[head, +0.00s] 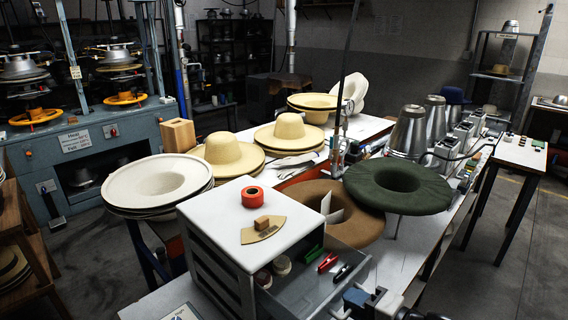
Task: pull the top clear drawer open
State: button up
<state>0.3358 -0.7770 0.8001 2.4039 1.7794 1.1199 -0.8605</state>
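A white-topped drawer cabinet (215,212) stands at the front of the workbench. Its top clear drawer (318,298) sticks out from the right side of the cabinet, open, with its inside visible. In it lie a green block (313,254), a red clip (328,262), a dark clip (342,272) and small round pieces (281,265). My gripper (352,302), blue and dark, is at the bottom edge of the picture, beside the drawer's front right end. I cannot tell whether it touches the drawer. Its fingers are too small and cut off to read.
A red tape roll (254,197) and a small wooden block (262,223) on a tan fan-shaped piece sit on the cabinet top. A brown hat brim (330,205) and a green hat (397,186) lie close behind the drawer. White bench surface (400,262) is clear to its right.

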aim_at(338, 295)
jog(key=shift+a+r+x, duration=0.1)
jog(key=shift+r+x, duration=0.3)
jog(key=shift+x, duration=1.6)
jog(key=shift+a+r+x, duration=0.1)
jog(key=shift+r+x, duration=0.35)
jog(key=shift+x, duration=1.55)
jog(key=shift+r+x, duration=0.4)
jog(key=shift+x, duration=1.6)
jog(key=shift+v, duration=3.85)
jog(key=shift+s+a+n+g+y, duration=0.15)
jog(key=shift+s+a+n+g, duration=0.1)
jog(key=shift+a+n+g, duration=0.25)
jog(key=shift+s+a+n+g+y, duration=0.2)
jog(key=shift+s+a+g, duration=0.1)
jog(key=shift+a, duration=0.3)
jog(key=s+a+n+g, duration=0.1)
jog(key=a+g, duration=0.1)
jog(key=shift+s+a+f+n+g, duration=0.25)
jog(key=shift+s+a+n+g, duration=0.05)
jog(key=shift+s+a+n, duration=0.1)
jog(key=shift+s+a+f+n+g, duration=0.15)
jog(key=shift+s+a+n+g, duration=0.55)
jog(key=shift+s+a+g, duration=0.1)
jog(key=shift+s+a+f+n+g, duration=0.15)
jog(key=shift+s+a+n+g, duration=0.55)
jog(key=shift+s+g, duration=0.1)
jog(key=s+a+n+g+h, duration=0.1)
jog(key=s+n+g+h, duration=0.3)
jog(key=s+n+h, duration=0.2)
jog(key=shift+a+f, duration=0.35)
